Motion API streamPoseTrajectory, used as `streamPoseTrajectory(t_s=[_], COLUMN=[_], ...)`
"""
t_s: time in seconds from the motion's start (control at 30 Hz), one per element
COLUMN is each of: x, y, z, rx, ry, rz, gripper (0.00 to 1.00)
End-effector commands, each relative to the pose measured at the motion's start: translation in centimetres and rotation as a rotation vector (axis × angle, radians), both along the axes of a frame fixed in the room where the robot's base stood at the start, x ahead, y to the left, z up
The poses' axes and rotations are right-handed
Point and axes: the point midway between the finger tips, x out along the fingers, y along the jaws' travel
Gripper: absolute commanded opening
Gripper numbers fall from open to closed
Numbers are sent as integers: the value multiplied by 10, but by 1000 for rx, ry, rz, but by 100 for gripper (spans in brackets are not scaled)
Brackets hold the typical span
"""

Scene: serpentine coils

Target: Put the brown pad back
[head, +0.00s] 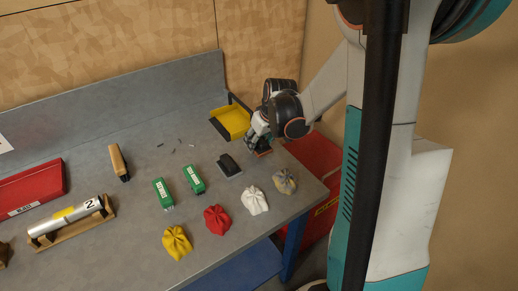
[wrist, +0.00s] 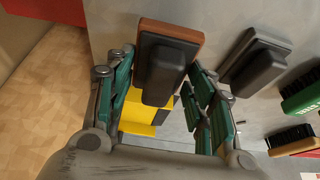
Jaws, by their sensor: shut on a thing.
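The brown pad (wrist: 185,35), a brown-edged block with a black handle, is between the teal fingers of my gripper (wrist: 160,82) in the wrist view. My gripper is shut on it. In the head view my gripper (head: 258,138) is at the right end of the grey bench, and the brown pad (head: 264,153) shows small beneath it. I cannot tell whether the pad touches the bench. A similar pad with a grey base (head: 229,166) lies to its left; this grey pad also shows in the wrist view (wrist: 255,65).
A yellow tray (head: 231,122) sits just behind my gripper. Two green brushes (head: 193,179) and a brown brush (head: 118,160) lie to the left. Several cloths, including a white one (head: 254,199), line the front. A red cabinet (head: 315,165) stands beyond the right edge.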

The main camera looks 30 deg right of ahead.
Motion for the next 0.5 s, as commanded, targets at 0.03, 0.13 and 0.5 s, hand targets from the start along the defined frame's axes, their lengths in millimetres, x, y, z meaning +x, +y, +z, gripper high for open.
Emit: streamPoseTrajectory(t_s=[0.03,0.13,0.5], x=[0,1,0], y=[0,0,0], z=[-10,-25,-33], rx=[0,0,0], ry=[0,0,0], rz=[0,0,0], gripper=[23,23,23])
